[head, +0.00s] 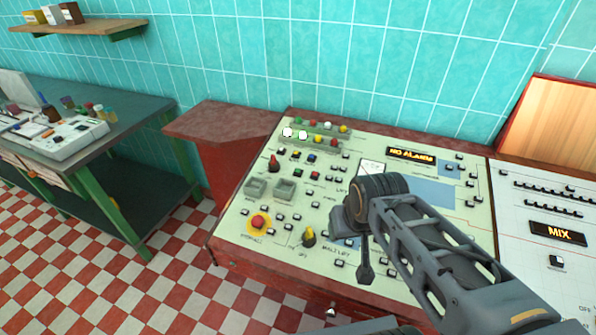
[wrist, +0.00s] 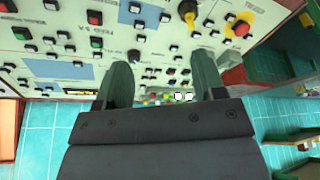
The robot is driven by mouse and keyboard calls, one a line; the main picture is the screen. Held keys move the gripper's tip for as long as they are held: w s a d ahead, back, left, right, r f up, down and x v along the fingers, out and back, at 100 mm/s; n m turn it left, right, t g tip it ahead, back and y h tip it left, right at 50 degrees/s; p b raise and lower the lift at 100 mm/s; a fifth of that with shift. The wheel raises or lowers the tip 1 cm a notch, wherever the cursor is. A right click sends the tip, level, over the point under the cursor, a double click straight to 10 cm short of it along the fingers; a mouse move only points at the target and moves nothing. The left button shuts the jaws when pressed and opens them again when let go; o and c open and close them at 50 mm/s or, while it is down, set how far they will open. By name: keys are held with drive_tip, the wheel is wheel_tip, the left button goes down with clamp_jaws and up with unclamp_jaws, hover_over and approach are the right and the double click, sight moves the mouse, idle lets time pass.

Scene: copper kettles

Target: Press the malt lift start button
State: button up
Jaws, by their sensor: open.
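The sloping cream control panel (head: 300,215) carries many small buttons, and it also shows upside down in the wrist view (wrist: 115,60). A "MALT LIFT" label (head: 336,250) is near its front edge, right of a black-and-yellow knob (head: 309,237). I cannot read which button is the malt lift start; my arm hides part of that area in the head view. My gripper (head: 366,272) is above the panel's front part. In the wrist view my gripper (wrist: 163,70) has its fingers apart, with nothing between them.
A red emergency button on a yellow ring (head: 258,223) is left of the knob. A "NO ALARMS" display (head: 411,155) is at the panel's back. A white panel with a "MIX" display (head: 558,233) adjoins on the right. A green-legged workbench (head: 140,115) stands left, with checkered floor between.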

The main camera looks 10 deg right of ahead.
clamp_jaws()
idle(0.4)
idle(1.1)
